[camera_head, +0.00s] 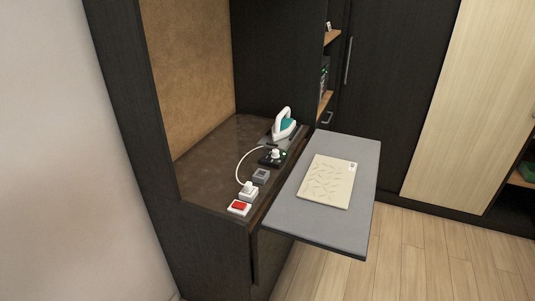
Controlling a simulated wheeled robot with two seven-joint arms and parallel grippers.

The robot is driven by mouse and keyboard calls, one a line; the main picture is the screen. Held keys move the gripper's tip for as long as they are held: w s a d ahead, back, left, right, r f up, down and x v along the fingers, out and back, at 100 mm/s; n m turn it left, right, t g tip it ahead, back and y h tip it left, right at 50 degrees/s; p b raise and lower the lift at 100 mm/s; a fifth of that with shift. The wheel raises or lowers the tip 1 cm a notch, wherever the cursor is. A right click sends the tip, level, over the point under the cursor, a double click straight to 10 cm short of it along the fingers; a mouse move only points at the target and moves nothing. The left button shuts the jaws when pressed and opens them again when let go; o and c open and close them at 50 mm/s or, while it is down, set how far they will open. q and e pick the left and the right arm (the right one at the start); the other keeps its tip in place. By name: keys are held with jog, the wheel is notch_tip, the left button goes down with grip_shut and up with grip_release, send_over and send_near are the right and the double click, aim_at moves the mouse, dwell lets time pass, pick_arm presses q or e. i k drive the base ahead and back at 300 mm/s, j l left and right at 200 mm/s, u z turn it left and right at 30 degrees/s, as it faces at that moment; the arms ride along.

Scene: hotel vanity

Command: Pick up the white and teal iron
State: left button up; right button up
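The white and teal iron (284,125) stands at the back right of the brown vanity top (215,154). Its white handle points up, and its teal body rests on a dark grey base (272,142). A white cord (240,165) curves along the vanity top in front of it, toward the small boxes. Neither of my grippers shows in this view.
A grey fold-out board (335,225) with a patterned cream sheet (328,181) juts out right of the vanity. A black plug unit (272,158), a grey box (261,176), a white plug box (248,192) and a red-topped box (239,208) line the vanity's front edge.

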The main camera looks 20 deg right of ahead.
aim_at(283, 128)
jog(key=l, duration=1.85)
jog(key=i+l, duration=0.1)
jog(key=l, duration=0.35)
jog(key=i+l, duration=0.15)
jog(key=l, duration=0.35)
jog(key=i+l, duration=0.1)
jog(key=l, duration=0.35)
jog(key=i+l, duration=0.1)
jog(key=l, duration=0.4)
jog(key=i+l, duration=0.1)
jog(key=l, duration=0.35)
jog(key=i+l, duration=0.15)
jog(key=l, duration=0.35)
jog(key=i+l, duration=0.1)
jog(key=l, duration=0.35)
